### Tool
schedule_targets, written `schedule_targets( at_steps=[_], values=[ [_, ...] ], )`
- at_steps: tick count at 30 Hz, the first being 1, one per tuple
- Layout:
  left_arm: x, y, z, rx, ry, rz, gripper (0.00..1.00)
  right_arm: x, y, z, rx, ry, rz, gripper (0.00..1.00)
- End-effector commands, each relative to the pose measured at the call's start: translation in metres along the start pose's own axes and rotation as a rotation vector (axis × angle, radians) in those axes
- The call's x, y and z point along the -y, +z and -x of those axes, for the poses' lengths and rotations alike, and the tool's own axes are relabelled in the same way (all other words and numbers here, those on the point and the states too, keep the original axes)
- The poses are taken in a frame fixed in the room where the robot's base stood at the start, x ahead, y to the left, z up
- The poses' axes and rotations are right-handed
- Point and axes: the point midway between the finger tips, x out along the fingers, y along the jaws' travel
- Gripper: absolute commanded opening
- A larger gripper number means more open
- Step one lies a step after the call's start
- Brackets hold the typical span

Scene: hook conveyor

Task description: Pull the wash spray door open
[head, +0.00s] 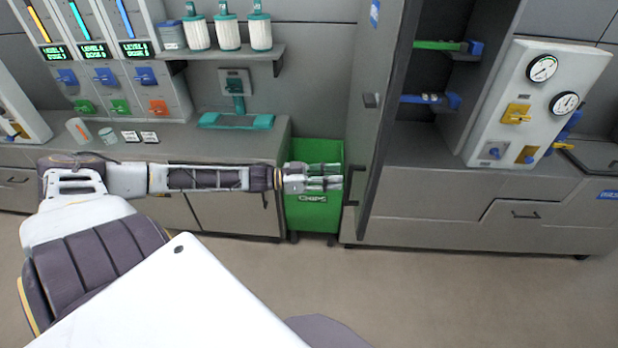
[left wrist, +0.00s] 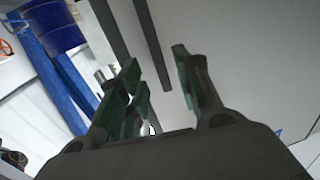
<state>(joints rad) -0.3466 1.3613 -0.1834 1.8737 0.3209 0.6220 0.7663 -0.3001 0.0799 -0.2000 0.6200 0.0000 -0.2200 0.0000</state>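The tall grey door (head: 376,110) stands swung partly out, with its outer face turned left and its dark edge toward me. A dark bar handle (head: 352,186) is low on that face. My left gripper (head: 342,178) reaches in from the left, its fingertips close to the handle. In the left wrist view my left gripper (left wrist: 155,80) has its two fingers apart. A dark bar, which looks like the handle (left wrist: 152,45), runs down toward the gap between them. I cannot tell whether the fingers touch it. My right gripper is not in view.
A green bin (head: 314,215) stands below and behind my left gripper. The left counter (head: 230,150) and the right cabinet with gauges (head: 535,95) flank the door. Blue and green bars (head: 430,98) show in the opening right of the door. The floor (head: 400,290) in front is clear.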

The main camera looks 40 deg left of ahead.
Motion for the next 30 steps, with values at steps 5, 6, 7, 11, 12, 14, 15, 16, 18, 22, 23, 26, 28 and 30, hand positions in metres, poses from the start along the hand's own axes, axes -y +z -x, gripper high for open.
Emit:
schedule_targets(
  at_steps=[5, 6, 7, 11, 12, 14, 15, 16, 18, 22, 23, 26, 28, 30],
  values=[
    [0.000, 0.001, 0.006, 0.002, 0.000, 0.001, 0.34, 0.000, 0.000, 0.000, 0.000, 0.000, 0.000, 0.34],
    [0.000, 0.001, 0.007, 0.002, 0.000, 0.001, 0.34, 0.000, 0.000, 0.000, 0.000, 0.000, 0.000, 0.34],
    [0.000, 0.001, 0.008, 0.002, 0.000, 0.001, 0.34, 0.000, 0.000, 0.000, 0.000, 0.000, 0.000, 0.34],
    [0.000, 0.001, 0.011, 0.002, 0.000, 0.002, 0.34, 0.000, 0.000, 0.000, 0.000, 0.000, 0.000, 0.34],
    [-0.001, 0.001, 0.012, 0.003, 0.000, 0.002, 0.34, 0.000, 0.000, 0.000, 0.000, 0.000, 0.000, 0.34],
    [0.000, 0.001, 0.013, 0.002, 0.000, 0.000, 0.34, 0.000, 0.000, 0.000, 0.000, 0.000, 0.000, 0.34],
    [0.000, 0.001, 0.014, 0.002, 0.000, 0.001, 0.34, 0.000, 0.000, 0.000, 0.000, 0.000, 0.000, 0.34],
    [-0.001, 0.001, 0.015, 0.002, 0.000, 0.001, 0.34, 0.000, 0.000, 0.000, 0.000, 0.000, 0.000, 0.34],
    [-0.001, 0.001, 0.016, 0.001, 0.001, 0.001, 0.34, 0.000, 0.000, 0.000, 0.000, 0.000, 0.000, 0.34],
    [-0.001, 0.001, 0.019, 0.000, 0.002, 0.002, 0.34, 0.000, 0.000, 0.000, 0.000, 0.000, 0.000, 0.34],
    [-0.001, 0.001, 0.019, 0.000, 0.002, 0.002, 0.34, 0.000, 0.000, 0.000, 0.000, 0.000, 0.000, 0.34],
    [-0.001, 0.001, 0.021, 0.000, 0.001, 0.002, 0.34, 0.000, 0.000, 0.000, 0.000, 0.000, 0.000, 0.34],
    [-0.001, 0.001, 0.023, 0.000, 0.001, 0.002, 0.34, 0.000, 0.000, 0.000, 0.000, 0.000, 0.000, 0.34],
    [-0.001, 0.001, 0.024, 0.000, 0.000, 0.002, 0.34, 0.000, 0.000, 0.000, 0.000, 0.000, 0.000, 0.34]
  ],
)
